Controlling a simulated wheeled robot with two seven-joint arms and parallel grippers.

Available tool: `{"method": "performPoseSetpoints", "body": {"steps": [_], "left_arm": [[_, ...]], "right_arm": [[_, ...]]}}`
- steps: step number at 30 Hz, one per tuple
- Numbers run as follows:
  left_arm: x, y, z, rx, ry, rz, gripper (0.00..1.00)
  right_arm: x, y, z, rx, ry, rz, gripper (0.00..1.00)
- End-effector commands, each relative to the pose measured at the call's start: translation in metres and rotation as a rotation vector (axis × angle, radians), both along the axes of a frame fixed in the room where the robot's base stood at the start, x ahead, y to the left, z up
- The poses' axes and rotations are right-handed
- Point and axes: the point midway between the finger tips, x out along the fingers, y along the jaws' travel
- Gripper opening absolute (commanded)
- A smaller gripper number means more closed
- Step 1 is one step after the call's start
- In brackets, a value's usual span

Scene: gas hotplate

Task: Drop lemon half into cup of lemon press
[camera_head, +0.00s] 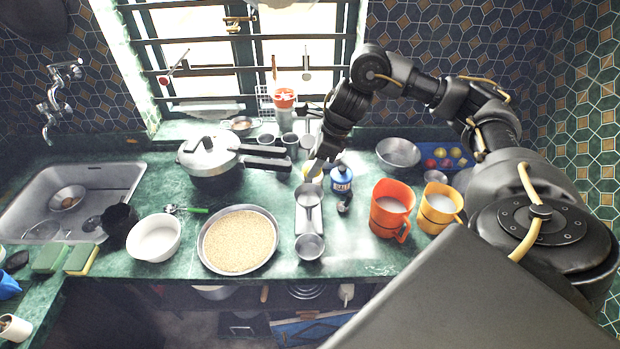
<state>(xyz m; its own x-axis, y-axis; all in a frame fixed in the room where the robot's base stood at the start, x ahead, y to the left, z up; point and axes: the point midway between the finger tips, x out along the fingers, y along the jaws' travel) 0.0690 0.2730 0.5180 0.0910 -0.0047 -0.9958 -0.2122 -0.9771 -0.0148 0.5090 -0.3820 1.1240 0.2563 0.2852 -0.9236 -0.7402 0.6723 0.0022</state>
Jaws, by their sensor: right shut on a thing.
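My right gripper (314,174) reaches in from the right and points down over the middle of the counter. It is shut on a small yellow thing that looks like the lemon half (307,171), mostly hidden by the fingers. Just below it in the picture is a metal piece with a round cup (310,193), which looks like the lemon press. The gripper and lemon half appear above the far side of this cup; the exact height gap is hard to tell. My left gripper is not in view.
A blue jar (341,179) stands close right of the gripper. Orange (390,220) and yellow (437,217) mugs are farther right. A pressure cooker (210,157) is at left, its handle reaching toward the gripper. A grain-filled pan (238,267) lies front left.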

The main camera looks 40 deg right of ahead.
Motion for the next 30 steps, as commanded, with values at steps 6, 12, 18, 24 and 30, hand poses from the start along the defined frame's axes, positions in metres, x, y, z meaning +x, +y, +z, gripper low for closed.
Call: {"method": "performPoseSetpoints", "body": {"steps": [6, 12, 18, 24, 30], "left_arm": [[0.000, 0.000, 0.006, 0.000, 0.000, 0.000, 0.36], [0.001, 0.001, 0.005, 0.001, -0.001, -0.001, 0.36], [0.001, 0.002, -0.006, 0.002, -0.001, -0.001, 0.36], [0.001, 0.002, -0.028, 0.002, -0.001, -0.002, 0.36], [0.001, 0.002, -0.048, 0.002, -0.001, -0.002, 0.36]], "right_arm": [[0.000, -0.014, 0.005, 0.000, -0.001, 0.133, 0.23], [0.000, -0.015, 0.004, -0.001, -0.002, 0.151, 0.23], [0.000, -0.015, -0.007, -0.001, -0.002, 0.149, 0.23], [0.000, -0.015, -0.030, -0.001, 0.000, 0.149, 0.23], [0.000, -0.015, -0.052, -0.002, -0.001, 0.149, 0.23]]}}
